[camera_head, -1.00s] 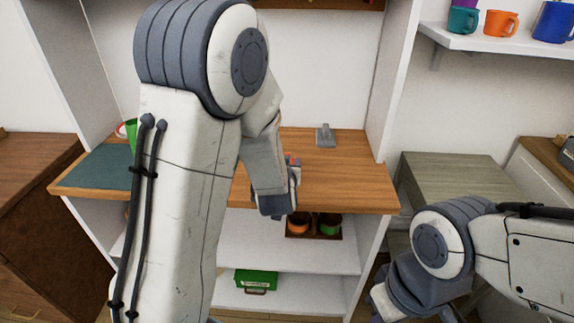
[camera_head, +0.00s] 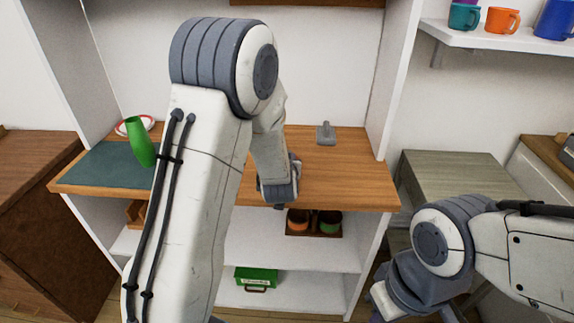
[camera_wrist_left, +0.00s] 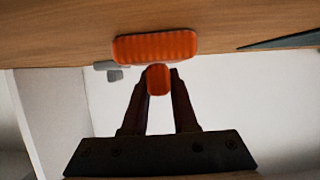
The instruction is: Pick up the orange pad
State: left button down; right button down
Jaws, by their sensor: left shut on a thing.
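The orange pad (camera_wrist_left: 155,47) shows in the left wrist view as a ribbed block with a rounded orange grip. My left gripper (camera_wrist_left: 159,82) is shut on that grip, one dark finger on each side. The wooden shelf top lies behind the pad in that view; I cannot tell whether the two touch. In the head view my left gripper (camera_head: 278,195) is over the front part of the wooden top, and the arm hides the pad. My right arm is at the lower right of the head view, its fingers out of sight.
On the wooden top (camera_head: 345,178) are a green vase (camera_head: 141,142), a plate (camera_head: 124,128), a dark teal mat (camera_head: 100,168) and a grey object (camera_head: 326,134). Lower shelves hold cups in a brown holder (camera_head: 314,231) and a green box (camera_head: 256,278).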

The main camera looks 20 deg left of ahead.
pick_arm(q)
jog(key=shift+r, duration=0.15)
notch_tip(320, 180, up, 5)
jog(key=shift+f+p, duration=0.2)
jog(key=shift+p, duration=0.35)
jog(key=s+d+r+p, duration=0.1)
jog(key=s+d+r, duration=0.1)
jog(key=d, duration=0.3)
jog(key=s+d+r+p, duration=0.1)
jog(key=s+d+r, duration=0.2)
jog(key=d+r, duration=0.1)
jog(key=shift+d+p, duration=0.4)
jog(key=shift+d, duration=0.4)
jog(key=shift+w+r, duration=0.1)
jog(key=c, duration=1.3)
grip_release()
grip_shut()
